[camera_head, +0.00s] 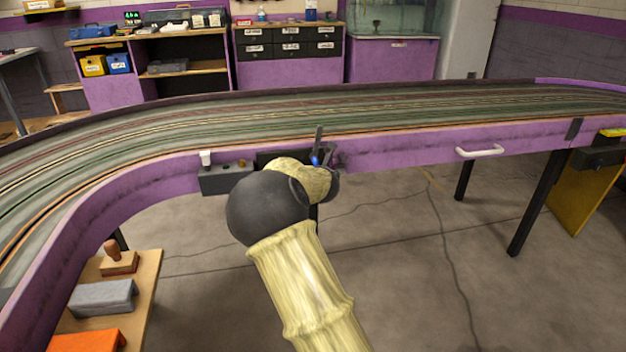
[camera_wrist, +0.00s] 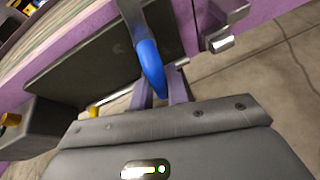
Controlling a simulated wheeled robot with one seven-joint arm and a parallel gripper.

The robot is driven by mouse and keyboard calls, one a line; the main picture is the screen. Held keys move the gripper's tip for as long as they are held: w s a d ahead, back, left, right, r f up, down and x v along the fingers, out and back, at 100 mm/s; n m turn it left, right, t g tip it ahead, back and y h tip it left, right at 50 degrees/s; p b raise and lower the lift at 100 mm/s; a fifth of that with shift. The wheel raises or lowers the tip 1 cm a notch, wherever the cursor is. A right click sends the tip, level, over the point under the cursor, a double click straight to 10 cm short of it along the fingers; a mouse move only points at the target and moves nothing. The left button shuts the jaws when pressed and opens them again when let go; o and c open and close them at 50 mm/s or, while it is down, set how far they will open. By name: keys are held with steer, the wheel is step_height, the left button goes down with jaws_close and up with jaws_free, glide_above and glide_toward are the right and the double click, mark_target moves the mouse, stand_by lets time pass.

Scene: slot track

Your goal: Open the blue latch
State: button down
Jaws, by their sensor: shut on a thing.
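The blue latch (camera_wrist: 150,66) has a blue grip on a grey metal lever at the purple side wall of the track. In the wrist view its blue end lies between the two fingers of my gripper (camera_wrist: 163,95), which is shut on it. In the head view only a small blue part of the latch (camera_head: 315,160) shows beside my gripper (camera_head: 322,168), and the grey lever stands up above the wall's rim. My wrist hides much of the latch's mount in the head view.
A dark box (camera_head: 222,180) with a white switch hangs on the wall left of my gripper. A white handle (camera_head: 480,151) is on the wall at right. A wooden board (camera_head: 145,290) with blocks stands at lower left.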

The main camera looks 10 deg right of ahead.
steer(key=shift+s+f, duration=0.1)
steer(key=shift+f, duration=0.05)
steer(key=c, duration=1.4)
jaws_free()
steer(key=shift+o, duration=0.2)
steer(key=p+v, duration=0.3)
steer(key=v, duration=1.4)
steer(key=shift+r, duration=0.2)
steer(key=shift+s, duration=0.1)
